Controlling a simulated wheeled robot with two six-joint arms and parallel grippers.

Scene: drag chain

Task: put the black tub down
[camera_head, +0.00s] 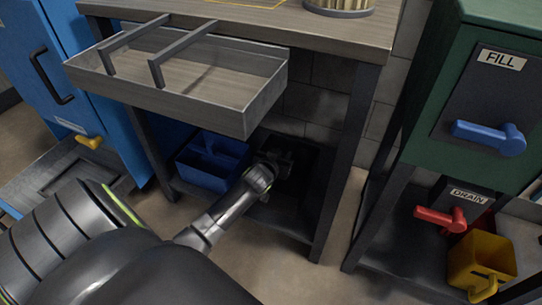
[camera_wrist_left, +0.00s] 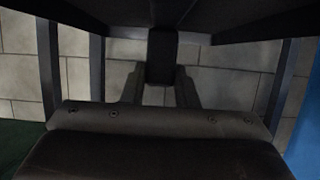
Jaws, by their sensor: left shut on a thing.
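My left arm reaches in from the lower left of the head view, under the workbench. Its gripper (camera_head: 279,162) is low, above the dark lower shelf and to the right of a blue caddy. In the left wrist view the two fingers (camera_wrist_left: 160,88) are closed on a dark upright part of the black tub (camera_wrist_left: 163,55). In the head view the tub is lost in shade around the gripper. I cannot tell whether its base touches the shelf. My right gripper is out of view.
The blue divided caddy (camera_head: 212,162) stands on the lower shelf (camera_head: 270,218) left of my gripper. An open drawer (camera_head: 190,84) hangs above my arm. Bench legs (camera_head: 345,150) flank the space. A yellow bin (camera_head: 481,262) is under the green cabinet (camera_head: 480,165) at right.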

